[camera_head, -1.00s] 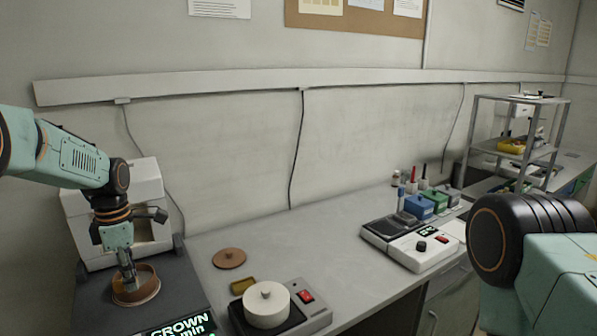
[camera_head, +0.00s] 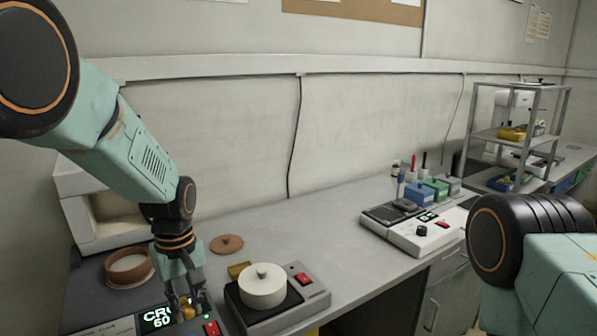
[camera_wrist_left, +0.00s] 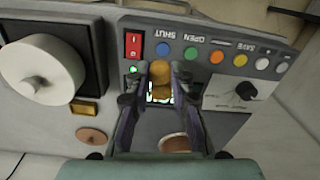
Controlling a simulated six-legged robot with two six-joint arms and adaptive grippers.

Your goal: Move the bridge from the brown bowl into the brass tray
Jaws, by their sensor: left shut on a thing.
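My left gripper (camera_head: 186,308) is shut on the bridge (camera_head: 188,312), a small yellow-tan piece. It holds the bridge above the dark control panel, in front of the lit display. In the left wrist view the bridge (camera_wrist_left: 160,78) shows between the fingers (camera_wrist_left: 160,95). The brown bowl (camera_head: 130,286) stands on the dark platform at the left, behind the gripper, and its rim partly shows between the fingers in the wrist view. The brass tray (camera_head: 238,269) lies on the bench to the right of the gripper; it also shows in the wrist view (camera_wrist_left: 84,107). My right gripper is out of view.
A hotplate (camera_head: 314,286) with a round cream pot (camera_head: 262,286) stands just right of the brass tray. A brown disc (camera_head: 226,244) lies behind the tray. The furnace (camera_head: 95,205) stands behind the bowl. The bench middle is clear; a scale (camera_head: 410,236) stands farther right.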

